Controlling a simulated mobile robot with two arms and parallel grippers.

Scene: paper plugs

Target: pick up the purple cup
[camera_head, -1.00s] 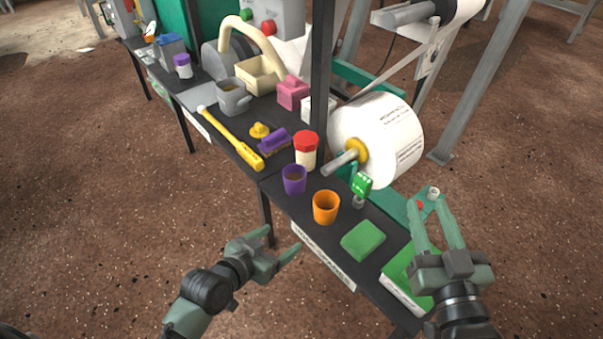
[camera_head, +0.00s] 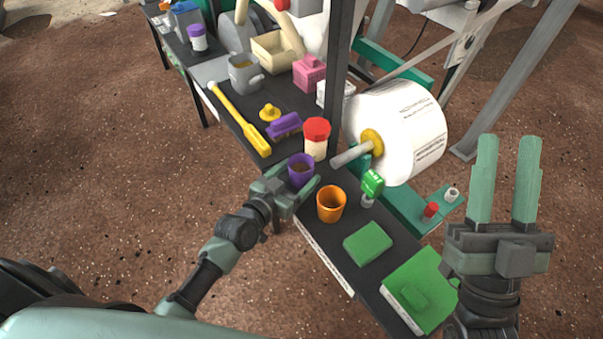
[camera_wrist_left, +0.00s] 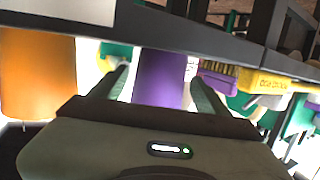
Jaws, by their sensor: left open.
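The purple cup (camera_head: 301,168) stands upright on the dark bench, behind and left of the orange cup (camera_head: 331,205). My left gripper (camera_head: 294,186) is open at the cup, with its fingers reaching toward it from the front edge. In the left wrist view the purple cup (camera_wrist_left: 160,79) shows between the two fingers of the left gripper (camera_wrist_left: 163,88); I cannot tell if they touch it. My right gripper (camera_head: 506,180) is open and empty at the right, fingers pointing up, away from the cup.
The orange cup stands close by and also fills the left of the wrist view (camera_wrist_left: 38,75). A red-lidded jar (camera_head: 316,138), a purple brush (camera_head: 285,126) and a green block (camera_head: 367,243) are on the bench. A large white roll (camera_head: 400,128) stands behind.

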